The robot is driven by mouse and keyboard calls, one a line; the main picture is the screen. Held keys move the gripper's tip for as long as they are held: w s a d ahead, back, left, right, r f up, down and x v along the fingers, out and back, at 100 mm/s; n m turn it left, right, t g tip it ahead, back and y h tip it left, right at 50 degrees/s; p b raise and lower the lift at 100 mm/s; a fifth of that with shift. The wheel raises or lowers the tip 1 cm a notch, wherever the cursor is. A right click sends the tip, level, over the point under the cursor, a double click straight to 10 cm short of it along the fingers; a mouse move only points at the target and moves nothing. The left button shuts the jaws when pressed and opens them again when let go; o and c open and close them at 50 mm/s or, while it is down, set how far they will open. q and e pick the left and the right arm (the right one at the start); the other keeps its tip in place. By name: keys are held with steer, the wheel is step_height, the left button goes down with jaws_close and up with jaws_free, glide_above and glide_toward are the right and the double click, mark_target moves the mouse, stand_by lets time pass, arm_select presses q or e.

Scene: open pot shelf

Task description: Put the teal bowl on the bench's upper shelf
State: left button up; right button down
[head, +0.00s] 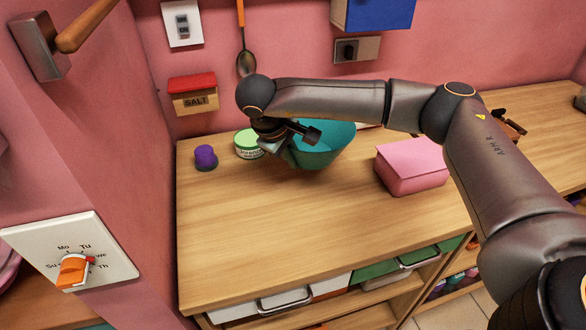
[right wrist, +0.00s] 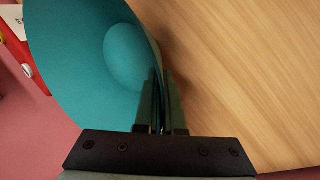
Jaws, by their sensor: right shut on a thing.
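The teal bowl (head: 325,150) is at the back of the wooden bench top (head: 250,230) in the head view. My right gripper (head: 290,150) is at the bowl's left side, shut on its wall. In the right wrist view the bowl (right wrist: 85,60) fills the left half, and the fingers (right wrist: 160,115) pinch its rim. The bowl looks tilted; whether its base touches the bench top I cannot tell. The lower shelf board (head: 370,318) shows under the drawers; I cannot tell which shelf is the upper one. My left gripper is not in view.
A green-lidded tub (head: 248,145) and a purple object (head: 205,157) stand left of the bowl. A pink box (head: 412,167) stands to the right, near my right arm. Drawers (head: 288,302) are below the bench's front edge. The front left of the bench top is clear.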

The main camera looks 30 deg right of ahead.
steer(key=shift+w+d+f, duration=0.15)
steer(key=shift+w+f, duration=0.2)
steer(key=shift+f, duration=0.05)
steer(key=shift+w+d+f, duration=0.1)
steer(key=shift+f, duration=1.55)
steer(key=shift+f, duration=0.15)
steer(key=c, duration=1)
jaws_free()
